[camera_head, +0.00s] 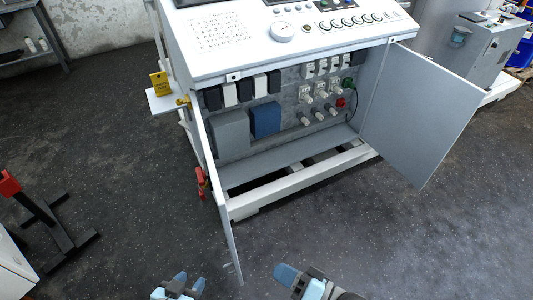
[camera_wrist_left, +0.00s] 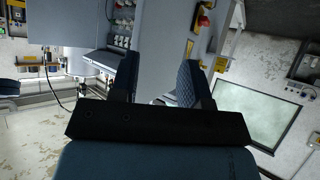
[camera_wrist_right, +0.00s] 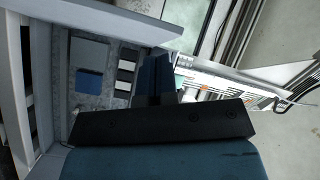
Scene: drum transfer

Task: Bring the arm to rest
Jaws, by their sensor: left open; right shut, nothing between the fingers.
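My left gripper (camera_head: 188,281) is at the bottom of the head view, in front of the open control cabinet (camera_head: 290,50). In the left wrist view its two fingers (camera_wrist_left: 158,78) stand apart with nothing between them. My right gripper (camera_head: 286,272) is to the right of it, also low in the head view and short of the cabinet. In the right wrist view its fingers (camera_wrist_right: 155,75) are together and hold nothing. Both grippers appear clear of the cabinet in the head view.
The cabinet's right door (camera_head: 420,110) swings wide open. Its left door (camera_head: 222,205), with a red lock-like item (camera_head: 201,185), points towards me, close to my left gripper. A red-topped stand (camera_head: 45,215) is at left. Dark floor (camera_head: 390,240) is free at right.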

